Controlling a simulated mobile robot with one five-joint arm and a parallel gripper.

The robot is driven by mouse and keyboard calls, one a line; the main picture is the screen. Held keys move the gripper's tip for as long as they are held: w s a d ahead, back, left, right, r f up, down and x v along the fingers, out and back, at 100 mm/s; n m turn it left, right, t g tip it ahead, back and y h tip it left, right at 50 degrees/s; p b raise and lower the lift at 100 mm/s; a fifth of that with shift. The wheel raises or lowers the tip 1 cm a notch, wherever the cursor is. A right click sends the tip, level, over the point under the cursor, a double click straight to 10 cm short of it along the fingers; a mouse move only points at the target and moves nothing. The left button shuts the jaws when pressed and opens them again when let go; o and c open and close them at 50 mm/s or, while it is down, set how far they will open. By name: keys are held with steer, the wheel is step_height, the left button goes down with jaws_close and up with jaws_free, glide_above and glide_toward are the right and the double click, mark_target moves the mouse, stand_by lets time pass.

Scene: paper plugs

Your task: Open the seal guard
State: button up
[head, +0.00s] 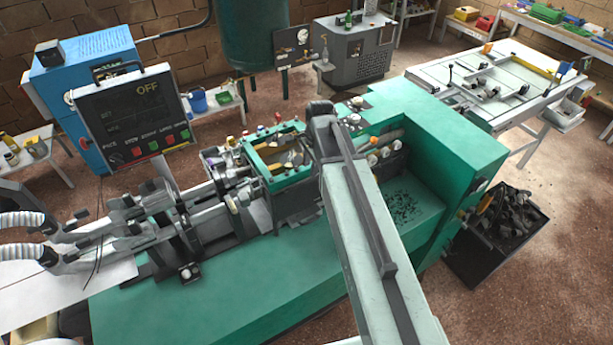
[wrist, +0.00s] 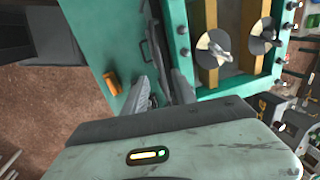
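In the wrist view, a green panel (wrist: 122,35) with a thin black handle (wrist: 145,45) lies beside a teal frame (wrist: 222,88); I take the panel and frame to be the seal guard area, but cannot tell which part is the guard. Inside the frame are two brown bars and silver discs with wing-shaped pieces. The frame also shows in the head view (head: 250,160), on the machine just left of my arm. In the wrist view, my gripper (wrist: 160,85) points at the panel. Its fingers look apart and empty, short of the handle. The head view does not show the fingertips clearly.
A control panel (head: 130,115) reading OFF stands at the left of the machine. Rods and clamps (head: 180,220) fill the machine's left side. A dark crate of scraps (head: 495,235) stands on the floor at right. An orange piece (wrist: 113,83) sits on the green panel.

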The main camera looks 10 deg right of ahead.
mark_target(308, 180)
steer(key=f+b, duration=0.4)
steer(key=w+f+b, duration=0.1)
steer(key=f+b, duration=0.1)
steer(key=f, duration=0.1)
steer(key=shift+w+a, duration=0.1)
steer(key=shift+a, duration=0.15)
steer(key=shift+r, duration=0.1)
jaws_close()
stand_by(0.9)
